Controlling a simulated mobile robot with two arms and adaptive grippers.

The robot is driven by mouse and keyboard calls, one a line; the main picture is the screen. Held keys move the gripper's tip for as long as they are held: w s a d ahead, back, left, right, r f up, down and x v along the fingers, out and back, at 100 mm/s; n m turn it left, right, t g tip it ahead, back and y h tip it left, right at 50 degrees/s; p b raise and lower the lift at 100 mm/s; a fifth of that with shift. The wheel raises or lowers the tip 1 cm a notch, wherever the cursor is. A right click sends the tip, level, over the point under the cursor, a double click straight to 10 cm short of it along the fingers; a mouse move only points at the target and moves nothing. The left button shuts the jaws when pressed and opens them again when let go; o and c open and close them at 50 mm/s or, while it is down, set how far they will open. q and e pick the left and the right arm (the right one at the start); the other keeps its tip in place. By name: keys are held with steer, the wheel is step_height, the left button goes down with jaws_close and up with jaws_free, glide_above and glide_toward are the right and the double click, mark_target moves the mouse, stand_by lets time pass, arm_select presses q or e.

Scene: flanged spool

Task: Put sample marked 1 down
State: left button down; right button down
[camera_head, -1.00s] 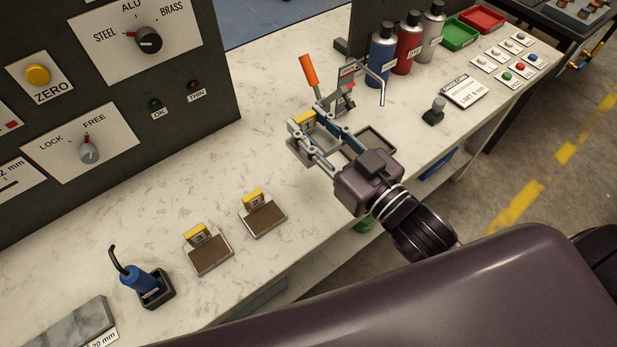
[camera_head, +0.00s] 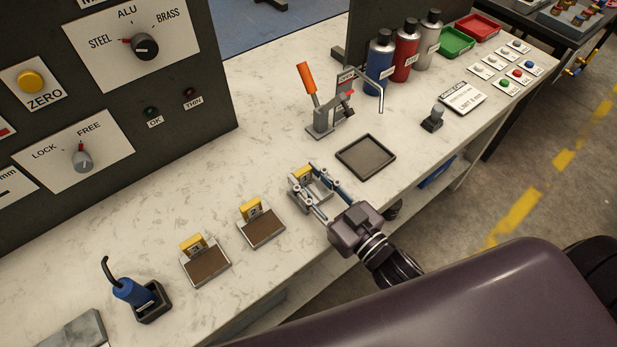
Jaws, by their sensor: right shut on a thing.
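My right gripper (camera_head: 307,196) is shut on the sample marked 1 (camera_head: 304,174), a small piece with a yellow tag, partly hidden by the fingers. It is low over the pale counter, in line with the two other tagged pieces; I cannot tell whether it touches the surface. The piece marked 2 (camera_head: 262,229) is to its left, with a brown top and a yellow tag. A similar piece (camera_head: 207,266) with a yellow tag lies farther left. My left gripper is not in view.
An empty dark tray (camera_head: 365,157) lies right of the gripper. Behind are an orange-handled clamp (camera_head: 325,115) and several bottles (camera_head: 405,52). A blue tool in a black holder (camera_head: 152,303) stands at the lower left. The counter (camera_head: 230,170) behind the tagged pieces is clear.

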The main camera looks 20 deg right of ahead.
steer(key=shift+r, duration=0.15)
steer(key=c, duration=1.4)
jaws_free()
steer(key=shift+f, duration=0.2)
steer(key=shift+r, duration=0.2)
steer(key=shift+s+f, duration=0.15)
steer(key=shift+s, duration=0.1)
steer(key=b+v, duration=0.2)
steer(key=v, duration=0.8)
steer(key=shift+s+d, duration=0.35)
steer(key=shift+s, duration=0.35)
